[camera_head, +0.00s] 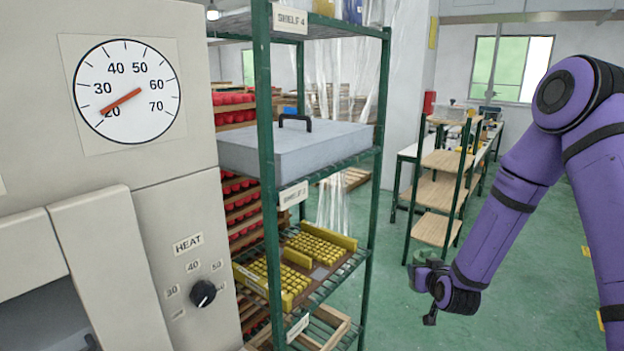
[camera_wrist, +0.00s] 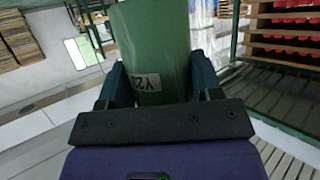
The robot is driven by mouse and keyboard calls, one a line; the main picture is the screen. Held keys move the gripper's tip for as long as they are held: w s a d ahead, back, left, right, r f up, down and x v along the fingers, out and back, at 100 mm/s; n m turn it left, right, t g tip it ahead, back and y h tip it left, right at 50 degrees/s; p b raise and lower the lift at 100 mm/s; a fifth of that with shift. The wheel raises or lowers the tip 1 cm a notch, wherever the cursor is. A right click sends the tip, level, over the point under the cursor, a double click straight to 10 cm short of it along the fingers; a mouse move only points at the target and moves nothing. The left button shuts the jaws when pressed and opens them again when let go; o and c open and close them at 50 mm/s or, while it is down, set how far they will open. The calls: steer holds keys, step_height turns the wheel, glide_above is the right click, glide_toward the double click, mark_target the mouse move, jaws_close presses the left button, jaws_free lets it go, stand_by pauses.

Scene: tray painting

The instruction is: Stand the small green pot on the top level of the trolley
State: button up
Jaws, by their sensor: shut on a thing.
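My gripper (camera_wrist: 158,84) is shut on the small green pot (camera_wrist: 152,38), one finger on each side of it. The pot fills the middle top of the wrist view and carries a white label with partly readable dark marks. In the head view my gripper (camera_head: 428,272) is at lower right centre, at the end of my purple arm, and only a little of the green pot (camera_head: 421,257) shows there. The trolley seems to be the green-posted stand with wooden levels.
A green rack (camera_head: 268,150) with labelled shelves stands left of my gripper, holding a grey lidded box (camera_head: 290,148) and yellow blocks (camera_head: 325,247). A large beige machine (camera_head: 135,200) with a dial fills the left. A long bench (camera_head: 488,150) is behind the trolley. Green floor (camera_head: 540,290) is open.

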steer(key=shift+w+d+f, duration=0.1)
steer(key=shift+d+f, duration=0.05)
steer(key=shift+f, duration=0.3)
steer(key=shift+w+d+f, duration=0.1)
steer(key=shift+d+f, duration=0.05)
steer(key=shift+f, duration=0.25)
steer(key=shift+s+a+f, duration=0.15)
steer(key=shift+s+a, duration=0.05)
steer(key=shift+f, duration=0.35)
steer(key=shift+r, duration=0.15)
